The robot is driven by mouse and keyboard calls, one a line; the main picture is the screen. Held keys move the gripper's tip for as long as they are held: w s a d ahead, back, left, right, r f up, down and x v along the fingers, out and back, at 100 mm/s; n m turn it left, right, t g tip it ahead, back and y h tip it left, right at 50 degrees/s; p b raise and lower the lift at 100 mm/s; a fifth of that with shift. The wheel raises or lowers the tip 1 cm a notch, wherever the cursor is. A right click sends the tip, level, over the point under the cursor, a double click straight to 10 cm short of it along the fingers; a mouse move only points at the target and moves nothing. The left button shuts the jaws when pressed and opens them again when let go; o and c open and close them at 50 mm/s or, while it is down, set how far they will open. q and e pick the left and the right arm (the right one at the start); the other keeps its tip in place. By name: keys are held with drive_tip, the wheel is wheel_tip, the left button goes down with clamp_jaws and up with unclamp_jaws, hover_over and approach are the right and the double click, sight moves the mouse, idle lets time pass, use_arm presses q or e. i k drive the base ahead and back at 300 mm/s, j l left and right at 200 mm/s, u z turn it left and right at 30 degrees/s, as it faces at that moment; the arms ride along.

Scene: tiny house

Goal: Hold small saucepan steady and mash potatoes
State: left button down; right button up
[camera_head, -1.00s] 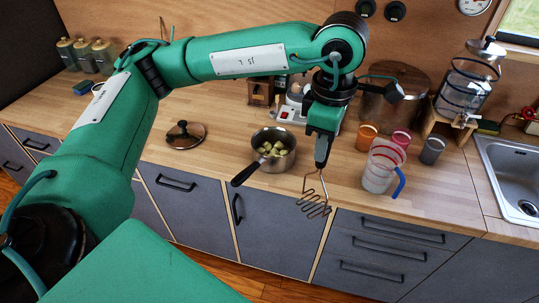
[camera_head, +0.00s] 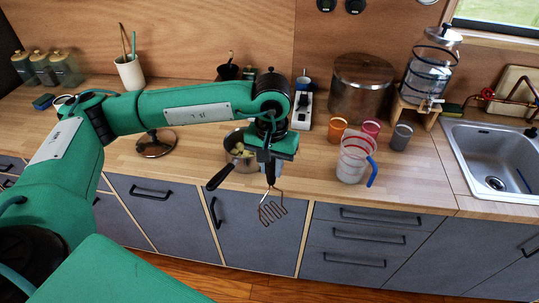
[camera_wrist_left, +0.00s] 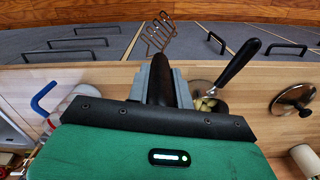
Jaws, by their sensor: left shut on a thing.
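My left gripper (camera_head: 269,157) is shut on the handle of a potato masher (camera_head: 271,207). The masher's wire head hangs down in front of the counter's front edge, and it also shows in the left wrist view (camera_wrist_left: 158,33). The small saucepan (camera_head: 240,163) stands on the counter just left of and behind the masher, with its black handle (camera_head: 220,175) pointing toward the front left. Potato pieces (camera_head: 242,151) lie in it. My left gripper hides part of the pan in the head view. My right gripper is not in view.
A glass lid (camera_head: 155,149) lies left of the pan. A measuring jug (camera_head: 353,160) and several cups stand to the right, before a large pot (camera_head: 358,95). A sink (camera_head: 490,160) is at far right. Bare counter lies between pan and jug.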

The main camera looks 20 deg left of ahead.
sight(239, 160)
drive_tip(key=k+j+u, duration=0.2)
drive_tip(key=k, duration=0.45)
drive_tip(key=i+u, duration=0.1)
drive_tip(key=u, duration=0.25)
drive_tip(key=i+l+u, duration=0.1)
drive_tip(key=u, duration=0.3)
drive_tip(key=l+u, duration=0.2)
drive_tip(key=u, duration=0.15)
drive_tip(key=i, duration=0.05)
